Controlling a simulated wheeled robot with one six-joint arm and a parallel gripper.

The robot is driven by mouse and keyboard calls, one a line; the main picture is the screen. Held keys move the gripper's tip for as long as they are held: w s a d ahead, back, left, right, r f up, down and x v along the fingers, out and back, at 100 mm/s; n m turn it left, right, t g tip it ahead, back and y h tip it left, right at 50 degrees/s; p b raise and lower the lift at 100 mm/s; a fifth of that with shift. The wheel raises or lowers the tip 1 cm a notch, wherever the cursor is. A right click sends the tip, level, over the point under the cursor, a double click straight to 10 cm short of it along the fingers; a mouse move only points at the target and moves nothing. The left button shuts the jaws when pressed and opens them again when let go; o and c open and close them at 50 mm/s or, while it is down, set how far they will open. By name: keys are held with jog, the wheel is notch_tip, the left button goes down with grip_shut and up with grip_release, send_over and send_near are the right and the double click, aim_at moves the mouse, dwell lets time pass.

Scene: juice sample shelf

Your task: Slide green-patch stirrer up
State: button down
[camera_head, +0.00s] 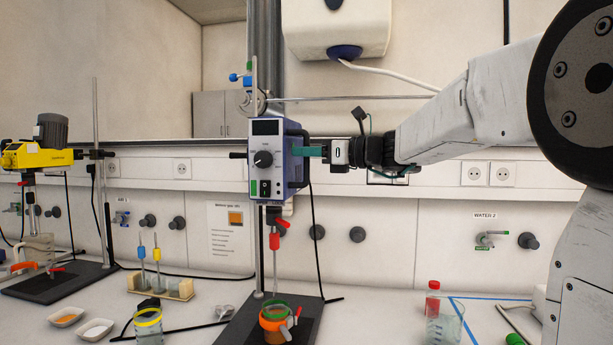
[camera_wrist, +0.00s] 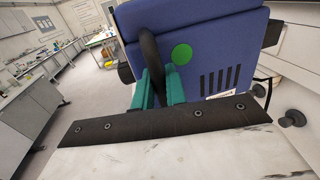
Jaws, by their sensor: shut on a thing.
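The green-patch stirrer (camera_head: 265,160) is a blue box with a grey front, a black knob and a small green patch. It hangs upright on a vertical stand rod, its shaft reaching down toward an orange-ringed vessel (camera_head: 275,325). My gripper (camera_head: 303,151) comes from the right, against the stirrer's right side. In the wrist view the stirrer's blue side (camera_wrist: 205,45) shows a round green patch and vent slots. There my gripper's green fingers (camera_wrist: 159,85) are shut around a black curved handle on that side. The exact finger contact is partly hidden.
A yellow stirrer (camera_head: 40,155) stands on its own stand at left. A small rack (camera_head: 160,288), dishes (camera_head: 95,330) and a yellow-rimmed beaker (camera_head: 148,325) are on the bench. A red-capped bottle (camera_head: 433,300) stands at right. A white wall unit (camera_head: 337,25) hangs above.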

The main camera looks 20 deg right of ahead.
jog(key=shift+r, duration=3.35)
jog(key=c, duration=1.6)
grip_release()
jog(key=shift+o, duration=0.4)
jog(key=shift+d, duration=0.1)
jog(key=v, duration=0.7)
jog(key=shift+s+d, duration=0.2)
jog(key=shift+s, duration=0.1)
